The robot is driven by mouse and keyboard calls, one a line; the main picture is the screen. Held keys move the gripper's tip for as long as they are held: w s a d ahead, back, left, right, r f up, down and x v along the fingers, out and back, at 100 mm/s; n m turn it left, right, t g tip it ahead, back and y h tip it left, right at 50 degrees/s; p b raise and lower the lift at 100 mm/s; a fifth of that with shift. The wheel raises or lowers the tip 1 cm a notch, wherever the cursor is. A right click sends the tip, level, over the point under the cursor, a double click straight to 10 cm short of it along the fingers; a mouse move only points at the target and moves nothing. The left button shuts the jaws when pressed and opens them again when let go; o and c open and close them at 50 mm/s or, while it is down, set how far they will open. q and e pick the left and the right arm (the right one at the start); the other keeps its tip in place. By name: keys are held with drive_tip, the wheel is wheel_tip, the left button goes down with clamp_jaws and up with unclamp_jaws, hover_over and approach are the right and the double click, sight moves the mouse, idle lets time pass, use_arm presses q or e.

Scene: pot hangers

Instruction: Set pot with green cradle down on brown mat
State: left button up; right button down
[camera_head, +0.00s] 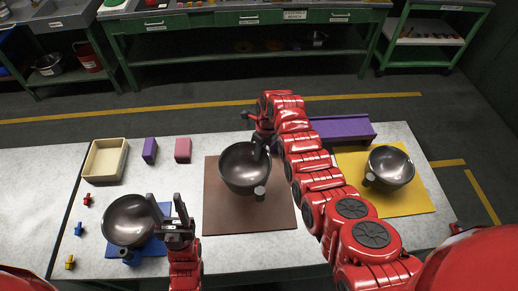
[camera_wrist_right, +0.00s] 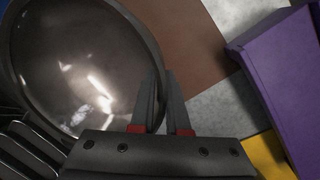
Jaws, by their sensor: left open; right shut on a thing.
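A dark round pot (camera_head: 240,172) is over the brown mat (camera_head: 225,218) in the middle of the table. My right gripper (camera_head: 262,148) is shut on this pot's rim; the wrist view shows the rim between the two fingers (camera_wrist_right: 164,105) and the pot's shiny inside (camera_wrist_right: 80,60). A short grey knob (camera_head: 259,190) shows on its near side. I cannot make out a green cradle or whether the pot touches the mat.
A third pot (camera_head: 392,163) is on a yellow mat (camera_head: 415,200) at the right. A purple box (camera_head: 343,129) lies behind my right arm. A beige tray (camera_head: 105,158), purple block (camera_head: 150,150), pink block (camera_head: 183,149) and small coloured pieces (camera_head: 79,228) are at the left.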

sight(259, 166)
drive_tip(key=shift+s+r, duration=0.2)
drive_tip(key=shift+r, duration=0.1)
drive_tip(key=shift+w, duration=0.15)
drive_tip(key=shift+f+b, duration=2.4)
drive_tip(key=shift+f, duration=1.45)
drive_tip(key=shift+f+b, duration=0.4)
drive_tip(key=shift+f, duration=0.15)
drive_tip(key=c, duration=0.8)
unclamp_jaws()
drive_tip(key=shift+c, duration=0.2)
